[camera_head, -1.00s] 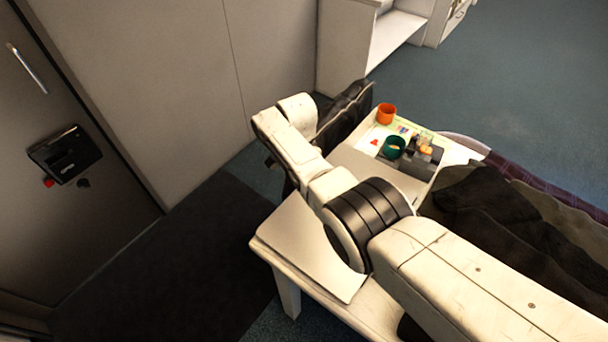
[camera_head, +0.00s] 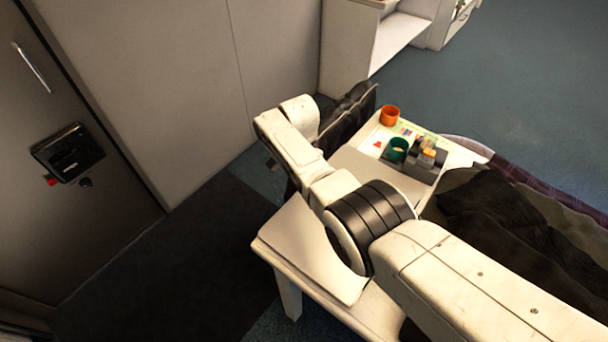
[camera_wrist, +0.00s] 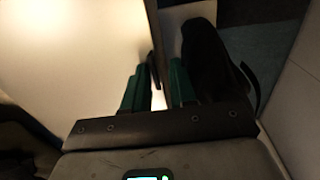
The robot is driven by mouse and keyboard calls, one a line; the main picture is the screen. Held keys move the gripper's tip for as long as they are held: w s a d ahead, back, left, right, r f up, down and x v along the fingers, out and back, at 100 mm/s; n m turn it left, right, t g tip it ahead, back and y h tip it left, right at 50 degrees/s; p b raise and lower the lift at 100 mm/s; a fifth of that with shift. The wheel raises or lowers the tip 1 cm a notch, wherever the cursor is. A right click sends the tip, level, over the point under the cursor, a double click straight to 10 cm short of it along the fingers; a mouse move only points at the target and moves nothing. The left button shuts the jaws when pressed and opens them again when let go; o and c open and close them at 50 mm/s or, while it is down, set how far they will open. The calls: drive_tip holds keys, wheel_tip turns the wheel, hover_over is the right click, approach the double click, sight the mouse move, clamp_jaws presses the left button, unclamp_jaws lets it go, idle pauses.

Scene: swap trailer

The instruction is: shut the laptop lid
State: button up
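A pale flat panel (camera_head: 305,250) lies at the near left end of the white table. It may be part of the laptop, but I cannot tell, and my arm covers much of this area. In the wrist view a large pale panel (camera_wrist: 70,60) with a thin dark edge fills the left side; it could be the laptop lid. My gripper (camera_wrist: 155,88) has two green fingers standing apart. The panel's edge runs down between them in the picture, and I cannot tell whether either finger touches it. In the head view the fingers are mostly hidden behind my arm.
The table's far end holds an orange cup (camera_head: 390,115), a green cup (camera_head: 397,149) and a grey organizer (camera_head: 425,166). A black bag-like thing (camera_head: 350,108) stands behind the table. A dark bed cover (camera_head: 500,215) is to the right. Dark floor (camera_head: 165,270) is clear at left.

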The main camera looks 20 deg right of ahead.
drive_tip(key=shift+s+d+f, duration=0.1)
drive_tip(key=shift+s+f, duration=0.25)
drive_tip(key=shift+f, duration=0.05)
wheel_tip(320, 180, up, 12)
drive_tip(key=w+p, duration=0.1)
drive_tip(key=p, duration=0.1)
drive_tip(key=shift+w+a+f, duration=0.15)
drive_tip(key=shift+a+f, duration=0.1)
drive_tip(key=shift+a, duration=0.05)
